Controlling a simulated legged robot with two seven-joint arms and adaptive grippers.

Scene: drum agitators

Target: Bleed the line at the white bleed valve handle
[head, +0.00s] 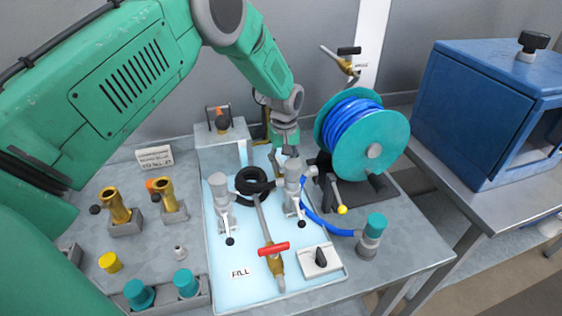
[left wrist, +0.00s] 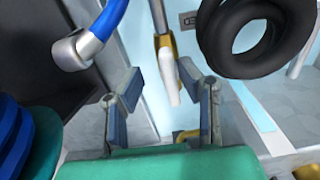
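The white bleed valve handle (left wrist: 169,80) hangs from a brass fitting (left wrist: 163,44) in the left wrist view. My left gripper (left wrist: 161,78) is open, with one finger on each side of the handle's lower end. I cannot tell whether a finger touches it or how deep it sits between them. In the head view my left gripper (head: 279,158) reaches down behind the grey fittings at the back of the pale blue panel (head: 228,285). The white handle is not clearly visible there. My right gripper is not in view.
A blue hose reel (head: 372,143) stands right of the gripper. Black rings (head: 252,181) and grey hose fittings (head: 292,173) stand in front of it. A red-handled valve (head: 273,249) lies nearer on the panel. A blue cabinet (head: 480,100) is at the right.

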